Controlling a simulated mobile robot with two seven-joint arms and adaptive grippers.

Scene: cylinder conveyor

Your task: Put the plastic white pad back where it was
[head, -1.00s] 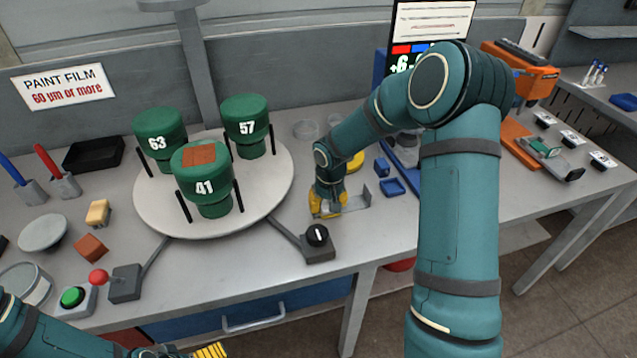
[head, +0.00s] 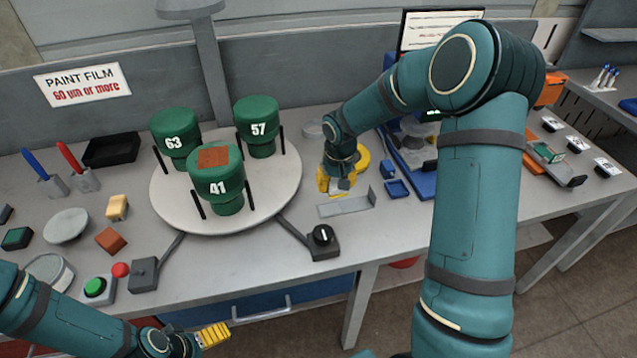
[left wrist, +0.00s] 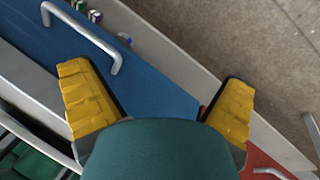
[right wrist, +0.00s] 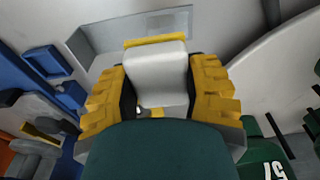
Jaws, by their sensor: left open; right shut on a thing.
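The white pad (right wrist: 160,75) is a pale block between the yellow fingers of my right gripper (right wrist: 163,92) in the right wrist view. A yellow strip shows along its far edge. In the head view my right gripper (head: 340,180) points down beside a small grey metal bracket (head: 346,206), on its far side. The pad is mostly hidden there, and I cannot tell whether it touches the table. The bracket also shows in the right wrist view (right wrist: 95,42), beyond the pad. My left gripper (head: 213,334) is open and empty in front of the table, with a blue drawer front below it (left wrist: 150,75).
A round white turntable (head: 180,215) with green numbered cylinders stands left of my right gripper. A black knob box (head: 323,243) is at the front edge.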

